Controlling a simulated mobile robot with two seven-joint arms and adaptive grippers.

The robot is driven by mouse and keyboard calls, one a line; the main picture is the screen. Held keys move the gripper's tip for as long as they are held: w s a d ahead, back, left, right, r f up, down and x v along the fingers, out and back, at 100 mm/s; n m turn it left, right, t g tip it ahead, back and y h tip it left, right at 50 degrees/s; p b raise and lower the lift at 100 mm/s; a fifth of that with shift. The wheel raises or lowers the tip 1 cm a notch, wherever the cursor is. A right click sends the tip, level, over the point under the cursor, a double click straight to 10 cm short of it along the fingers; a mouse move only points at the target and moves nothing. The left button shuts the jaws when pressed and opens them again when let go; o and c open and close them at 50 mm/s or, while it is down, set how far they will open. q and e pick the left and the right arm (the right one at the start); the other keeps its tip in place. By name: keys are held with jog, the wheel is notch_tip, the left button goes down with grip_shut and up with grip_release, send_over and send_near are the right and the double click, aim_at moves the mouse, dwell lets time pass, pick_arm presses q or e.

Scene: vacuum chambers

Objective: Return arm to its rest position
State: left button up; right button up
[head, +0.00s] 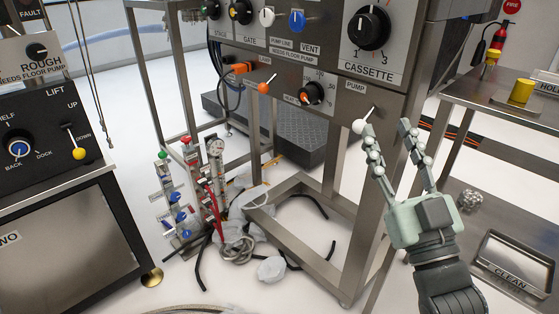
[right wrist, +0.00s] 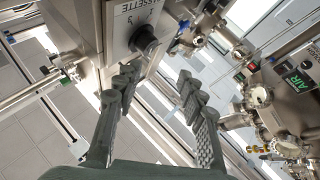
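My right gripper (head: 388,128) is raised at the right of the head view, fingers pointing up and spread apart, with nothing between them. Its left fingertip is close beside the white ball of the PUMP lever (head: 358,127); I cannot tell whether they touch. In the right wrist view the two fingers (right wrist: 158,80) are also apart, and the dark CASSETTE knob (right wrist: 145,41) lies beyond the left finger's tip. My left gripper and arm are not in view.
A steel panel with CASSETTE knob (head: 369,28) and orange lever (head: 264,87) stands ahead on a steel frame (head: 344,260). A control cabinet (head: 60,240) is at left. Hoses (head: 237,248) lie on the floor.

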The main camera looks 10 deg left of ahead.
jog(key=d+f+m+g+h+p, duration=0.1)
jog(key=d+f+g+h, duration=0.3)
jog(key=f, duration=0.9)
jog(key=d+f+m+g+h+p, duration=0.15)
jog(key=f+g, duration=0.35)
jog(key=f, duration=0.8)
pick_arm(q)
jog(key=s+d+r+n+g+p, duration=0.1)
jog(key=s+d+r+n+g, duration=0.1)
jog(key=s, duration=0.6)
notch_tip(320, 180, up, 4)
jog(key=shift+d+f+n+g+h, duration=0.2)
jog(key=shift+d+n+g+h, duration=0.3)
jog(key=shift+d, duration=0.45)
pick_arm(e)
jog(key=s+d+f+g+h, duration=0.1)
jog(key=s+d+f+g, duration=0.2)
jog(key=s+f, duration=0.3)
jog(key=s+d+f+g+h, duration=0.1)
jog(key=s+d+f+g, duration=0.2)
jog(key=s+f, duration=0.3)
jog(key=s+d+f+m+g+h, duration=0.1)
jog(key=s+d+f+g, duration=0.2)
jog(key=s+f, duration=0.3)
jog(key=shift+s+d+g, duration=0.2)
jog(key=shift+s+g, duration=0.45)
jog(key=shift+g, duration=0.15)
